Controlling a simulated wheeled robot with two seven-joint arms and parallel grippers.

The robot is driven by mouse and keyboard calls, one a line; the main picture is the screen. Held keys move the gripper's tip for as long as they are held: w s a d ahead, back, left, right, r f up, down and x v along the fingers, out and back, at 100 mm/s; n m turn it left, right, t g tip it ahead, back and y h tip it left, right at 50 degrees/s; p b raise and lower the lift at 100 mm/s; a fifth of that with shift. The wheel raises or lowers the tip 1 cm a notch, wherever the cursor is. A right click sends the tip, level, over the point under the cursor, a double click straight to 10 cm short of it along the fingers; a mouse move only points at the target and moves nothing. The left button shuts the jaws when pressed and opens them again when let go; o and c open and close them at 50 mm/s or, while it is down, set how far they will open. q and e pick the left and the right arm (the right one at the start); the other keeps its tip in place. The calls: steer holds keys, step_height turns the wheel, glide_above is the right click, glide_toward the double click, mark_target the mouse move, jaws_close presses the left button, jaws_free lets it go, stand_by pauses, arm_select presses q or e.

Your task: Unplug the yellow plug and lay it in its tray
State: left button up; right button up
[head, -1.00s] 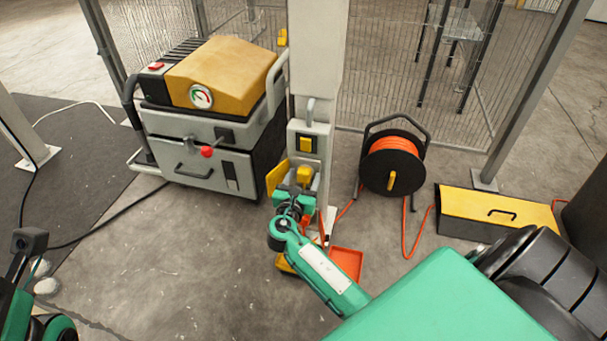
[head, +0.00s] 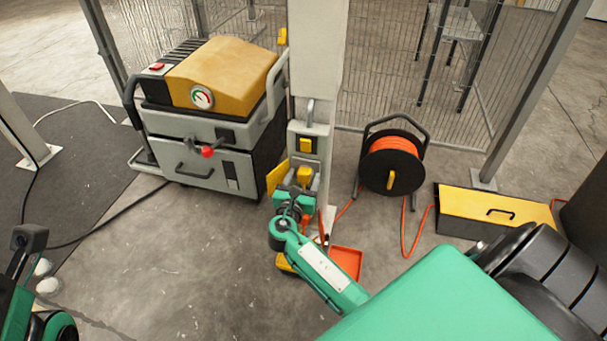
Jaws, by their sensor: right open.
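The yellow plug (head: 304,176) sits at the socket on the grey post (head: 318,80), below a yellow switch. A yellow flap (head: 277,177) stands open to its left. My right gripper (head: 302,186) is open, right at the plug; its green body covers the plug's lower part, and I cannot tell whether the fingers touch it. An orange tray (head: 345,262) lies on the floor below, partly behind my right arm. My left arm shows at the lower left edge, its gripper out of frame.
A grey and yellow machine (head: 208,120) stands left of the post. An orange cable reel (head: 392,162) and a yellow-lidded toolbox (head: 492,212) stand to the right. A yellow object (head: 284,264) lies beside the tray.

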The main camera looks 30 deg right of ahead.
mark_target(303, 179)
stand_by(0.3)
jaws_close()
steer(key=shift+s+a, duration=0.1)
steer(key=shift+p+v, duration=1.25)
steer(key=shift+v, duration=1.6)
